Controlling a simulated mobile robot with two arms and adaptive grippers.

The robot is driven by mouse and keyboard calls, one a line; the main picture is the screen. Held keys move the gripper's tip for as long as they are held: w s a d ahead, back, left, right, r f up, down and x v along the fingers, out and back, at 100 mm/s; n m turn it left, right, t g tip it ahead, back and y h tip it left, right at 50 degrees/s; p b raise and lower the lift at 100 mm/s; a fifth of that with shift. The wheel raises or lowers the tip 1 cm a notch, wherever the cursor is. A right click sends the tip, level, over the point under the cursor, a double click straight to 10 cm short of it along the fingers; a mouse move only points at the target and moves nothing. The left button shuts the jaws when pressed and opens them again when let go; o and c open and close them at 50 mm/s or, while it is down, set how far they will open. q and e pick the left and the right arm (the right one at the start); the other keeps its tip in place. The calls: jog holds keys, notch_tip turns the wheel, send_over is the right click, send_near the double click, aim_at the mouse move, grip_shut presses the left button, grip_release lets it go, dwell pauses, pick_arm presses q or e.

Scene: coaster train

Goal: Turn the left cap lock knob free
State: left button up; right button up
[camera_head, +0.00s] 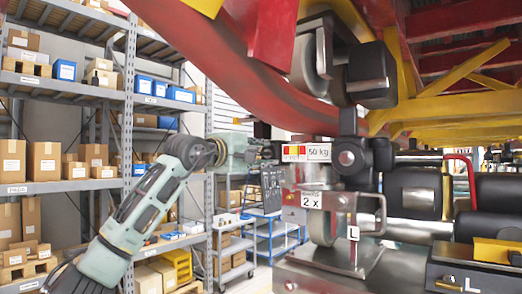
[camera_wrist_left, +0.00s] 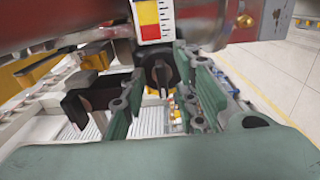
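In the left wrist view a black round knob (camera_wrist_left: 160,72) with a raised middle ridge sits below a red, yellow and white scale label (camera_wrist_left: 152,18). My left gripper (camera_wrist_left: 160,82) has its two green fingers apart, one on each side of the knob. A gap seems to show between the fingers and the ridge; contact with the knob's rim cannot be told. In the head view my left gripper (camera_head: 268,152) reaches in from the left to the metal assembly by the "50 kg" label (camera_head: 306,152). The knob is hard to make out there. My right gripper is not in view.
A thick red curved rail (camera_head: 240,60) passes overhead. A clamp with a "2 x" label (camera_head: 312,199) and a metal block (camera_head: 320,272) stand right of my left arm. Shelves with boxes (camera_head: 45,160) and a blue cart (camera_head: 275,238) are behind.

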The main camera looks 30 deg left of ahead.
pick_arm(q)
jog(key=shift+a+f, duration=0.1)
jog(key=shift+a, duration=0.1)
jog(key=shift+w+a, duration=0.1)
jog(key=shift+w, duration=0.05)
jog(key=c, duration=0.4)
grip_shut()
jog(key=shift+f, duration=0.1)
jog(key=n+b, duration=0.2)
jog(key=n, duration=1.3)
jog(key=shift+n+b, duration=0.35)
jog(key=shift+n, duration=1.15)
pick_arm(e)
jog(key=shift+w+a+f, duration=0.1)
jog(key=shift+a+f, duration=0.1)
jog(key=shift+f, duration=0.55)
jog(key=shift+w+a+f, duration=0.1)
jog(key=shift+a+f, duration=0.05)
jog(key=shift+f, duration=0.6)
pick_arm(q)
jog(key=shift+r+n, duration=0.2)
jog(key=shift+n, duration=0.1)
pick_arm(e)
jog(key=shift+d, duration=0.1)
